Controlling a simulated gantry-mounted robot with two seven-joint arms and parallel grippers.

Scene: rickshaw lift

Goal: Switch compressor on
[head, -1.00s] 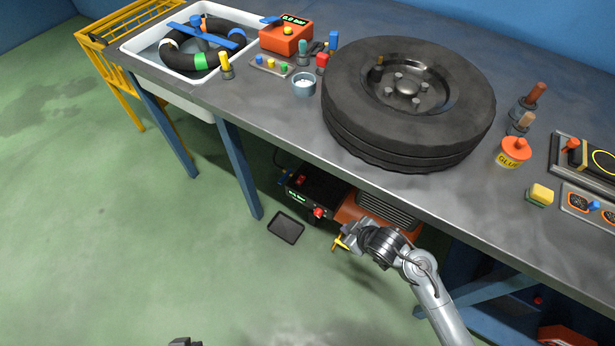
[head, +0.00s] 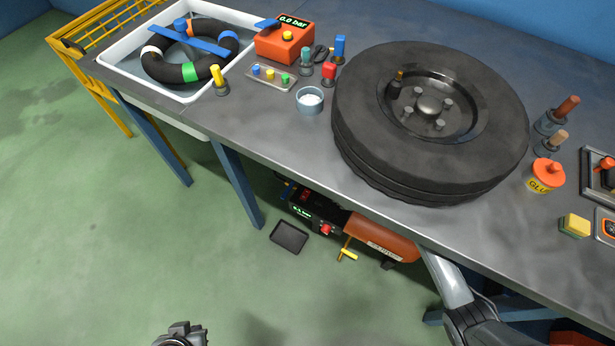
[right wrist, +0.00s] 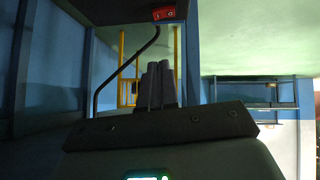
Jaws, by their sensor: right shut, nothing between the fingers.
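The compressor (head: 380,241) is an orange tank on the floor under the bench, with a black control box carrying a lit green display (head: 302,210) and a red knob (head: 326,229). In the right wrist view a red rocker switch (right wrist: 163,14) shows at the top, on a dark panel. My right gripper (right wrist: 158,70) is shut and empty; its fingertips point toward the switch from below in the picture, with a visible gap. In the head view the bench hides this gripper. My left gripper (head: 182,332) is at the bottom edge, away from the compressor; its jaws are unclear.
The bench (head: 270,150) overhangs the compressor, and a blue leg (head: 238,185) stands to its left. A black tray (head: 289,236) lies on the floor, near a yellow-handled valve (head: 347,255). A large tire (head: 360,150) lies on the bench. The floor at left is clear.

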